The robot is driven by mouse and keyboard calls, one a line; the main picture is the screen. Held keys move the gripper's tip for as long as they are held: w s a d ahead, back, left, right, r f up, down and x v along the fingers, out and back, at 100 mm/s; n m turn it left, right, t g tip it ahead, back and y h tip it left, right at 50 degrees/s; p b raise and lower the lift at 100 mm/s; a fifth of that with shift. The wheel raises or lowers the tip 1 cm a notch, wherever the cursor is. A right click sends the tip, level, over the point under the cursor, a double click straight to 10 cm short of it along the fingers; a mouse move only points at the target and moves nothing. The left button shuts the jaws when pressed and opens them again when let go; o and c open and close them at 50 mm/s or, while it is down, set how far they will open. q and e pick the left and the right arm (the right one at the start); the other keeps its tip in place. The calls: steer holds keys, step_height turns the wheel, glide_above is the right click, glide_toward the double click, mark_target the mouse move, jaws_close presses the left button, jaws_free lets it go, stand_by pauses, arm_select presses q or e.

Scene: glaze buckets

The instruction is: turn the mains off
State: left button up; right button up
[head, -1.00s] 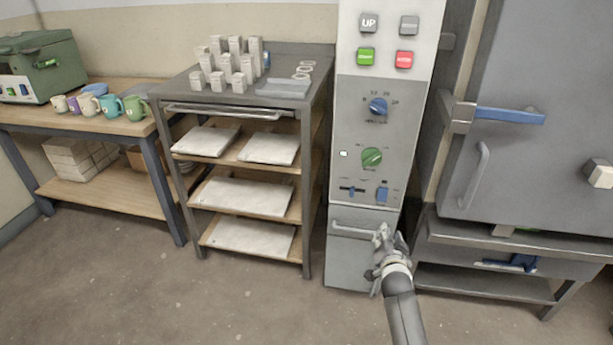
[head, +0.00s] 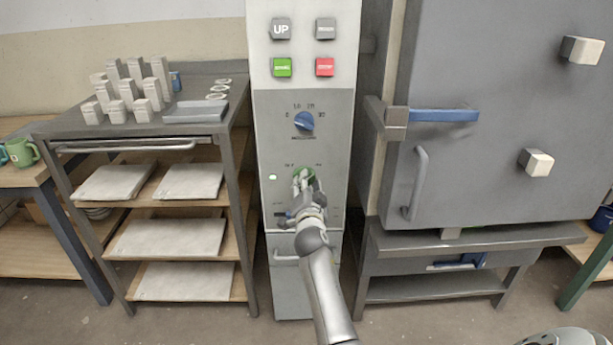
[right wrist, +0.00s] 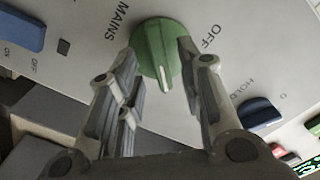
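The green mains knob (head: 304,171) is on the grey control panel (head: 265,140), partly hidden behind my right gripper in the head view. The right wrist view shows the knob (right wrist: 157,52) close up, with a white pointer mark and the words MAINS and OFF on the panel beside it. My right gripper (head: 303,184) is at the knob. In the right wrist view its fingers (right wrist: 157,65) are spread, one on each side of the knob; whether they touch it is unclear. My left gripper is not in view.
A blue dial (head: 304,121) is above the knob, and a small pale lamp (head: 272,177) is to its left. Green (head: 282,67) and red (head: 324,67) buttons are higher up. A grey kiln (head: 490,165) stands right; a rack (head: 165,128) stands left.

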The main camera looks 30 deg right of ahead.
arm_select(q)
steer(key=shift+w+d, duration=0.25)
arm_select(e)
steer(key=shift+w+d, duration=0.15)
steer(key=shift+w, duration=0.2)
steer(key=shift+r, duration=0.1)
jaws_close()
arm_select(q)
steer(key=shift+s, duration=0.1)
